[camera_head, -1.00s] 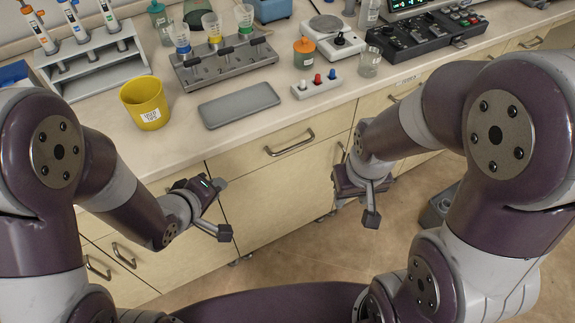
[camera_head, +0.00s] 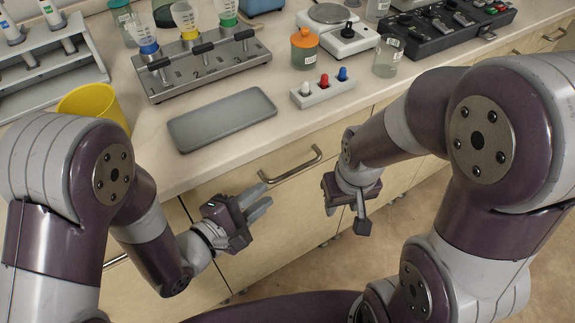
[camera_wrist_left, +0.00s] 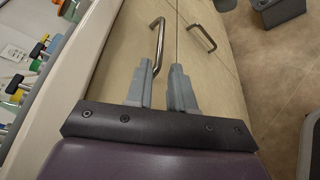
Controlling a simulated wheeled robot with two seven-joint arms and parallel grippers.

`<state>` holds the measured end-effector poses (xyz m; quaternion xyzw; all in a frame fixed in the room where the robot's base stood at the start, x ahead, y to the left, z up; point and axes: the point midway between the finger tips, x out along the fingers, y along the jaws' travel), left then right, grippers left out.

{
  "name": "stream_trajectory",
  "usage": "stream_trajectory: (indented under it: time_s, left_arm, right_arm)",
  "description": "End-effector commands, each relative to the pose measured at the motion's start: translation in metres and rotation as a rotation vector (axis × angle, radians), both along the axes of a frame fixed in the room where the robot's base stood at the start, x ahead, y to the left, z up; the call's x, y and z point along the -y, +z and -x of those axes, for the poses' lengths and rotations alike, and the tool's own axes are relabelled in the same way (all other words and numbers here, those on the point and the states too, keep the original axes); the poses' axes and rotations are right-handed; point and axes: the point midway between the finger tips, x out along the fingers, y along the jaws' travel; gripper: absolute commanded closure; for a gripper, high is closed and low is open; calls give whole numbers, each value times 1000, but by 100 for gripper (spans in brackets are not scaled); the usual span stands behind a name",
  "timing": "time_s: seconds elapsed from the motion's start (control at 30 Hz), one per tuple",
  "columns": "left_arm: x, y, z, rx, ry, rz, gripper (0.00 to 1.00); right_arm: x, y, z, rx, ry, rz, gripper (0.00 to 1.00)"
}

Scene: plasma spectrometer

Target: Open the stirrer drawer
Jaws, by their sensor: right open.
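A pale wood drawer (camera_head: 262,172) with a curved metal bar handle (camera_head: 290,165) sits under the counter front; it looks shut, and I read no label on it. My left gripper (camera_head: 262,202) is just in front of and below the handle's left end. In the left wrist view its two grey fingers (camera_wrist_left: 160,68) are apart, and the near end of the handle (camera_wrist_left: 158,45) shows between or just beyond their tips; contact cannot be told. My right gripper (camera_head: 346,215) is open and empty, hanging in front of the cabinets to the right.
On the counter stand a grey tray (camera_head: 222,118), a yellow cup (camera_head: 95,103), a rack with funnels (camera_head: 205,66), a switch block (camera_head: 324,90), an orange-lidded jar (camera_head: 304,50) and a hot plate (camera_head: 338,32). Open floor (camera_head: 415,210) lies at right.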

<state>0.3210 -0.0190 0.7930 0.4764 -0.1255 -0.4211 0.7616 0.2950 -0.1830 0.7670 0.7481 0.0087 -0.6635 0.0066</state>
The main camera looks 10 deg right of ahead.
Motion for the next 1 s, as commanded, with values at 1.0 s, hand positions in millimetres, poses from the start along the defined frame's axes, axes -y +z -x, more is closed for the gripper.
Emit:
stream_trajectory:
  time_s: [1.0]
  left_arm:
    - [75,-22,-62,1,1,-2,100]
  right_arm:
    - [0,-18,0,0,0,0,57]
